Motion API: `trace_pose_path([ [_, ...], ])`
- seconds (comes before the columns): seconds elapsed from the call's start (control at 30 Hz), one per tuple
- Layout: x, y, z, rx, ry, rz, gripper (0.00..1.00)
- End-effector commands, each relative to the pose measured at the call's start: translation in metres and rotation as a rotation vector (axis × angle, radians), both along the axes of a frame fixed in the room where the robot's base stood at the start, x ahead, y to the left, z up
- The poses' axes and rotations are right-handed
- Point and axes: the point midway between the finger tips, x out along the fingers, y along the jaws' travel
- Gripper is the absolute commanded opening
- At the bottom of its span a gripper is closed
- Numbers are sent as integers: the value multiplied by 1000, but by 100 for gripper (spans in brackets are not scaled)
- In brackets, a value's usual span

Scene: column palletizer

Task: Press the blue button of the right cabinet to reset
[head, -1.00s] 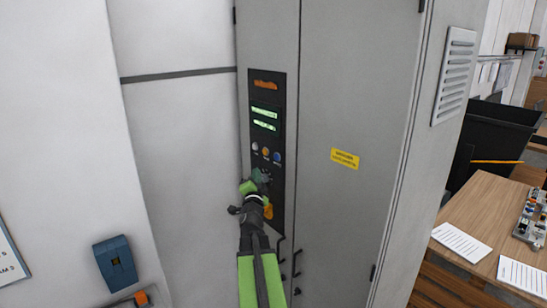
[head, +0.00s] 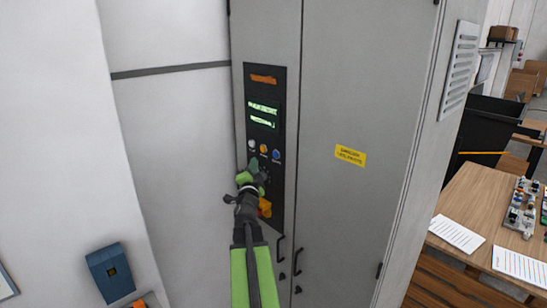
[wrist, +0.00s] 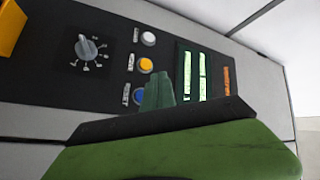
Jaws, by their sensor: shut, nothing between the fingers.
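The grey cabinet (head: 350,215) carries a tall black control panel (head: 282,105). The blue button (head: 276,155) is the rightmost of a row of three, beside an orange one (head: 263,148) and a white one (head: 252,144). In the wrist view the blue button (wrist: 139,97) is partly hidden by my gripper's green fingers. My gripper (head: 254,164) is shut and empty, just below the button row in the head view. In the wrist view my gripper (wrist: 158,88) reaches up beside the blue and orange buttons. I cannot tell whether it touches the panel.
A rotary knob (wrist: 88,48) and a yellow part (head: 265,207) sit lower on the panel. A lit green display (head: 263,115) is above the buttons. A blue box (head: 110,272) is on the left wall. A wooden table (head: 470,205) stands at the right.

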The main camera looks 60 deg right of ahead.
Motion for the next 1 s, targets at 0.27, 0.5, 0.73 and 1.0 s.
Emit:
trace_pose_path([
  [0.27,-16,-44,0,0,1,-6,0],
  [0.5,-23,-64,0,0,1,-6,0],
  [0.73,-24,-66,0,0,0,-5,0],
  [1.0,-24,-66,0,0,1,-6,0],
])
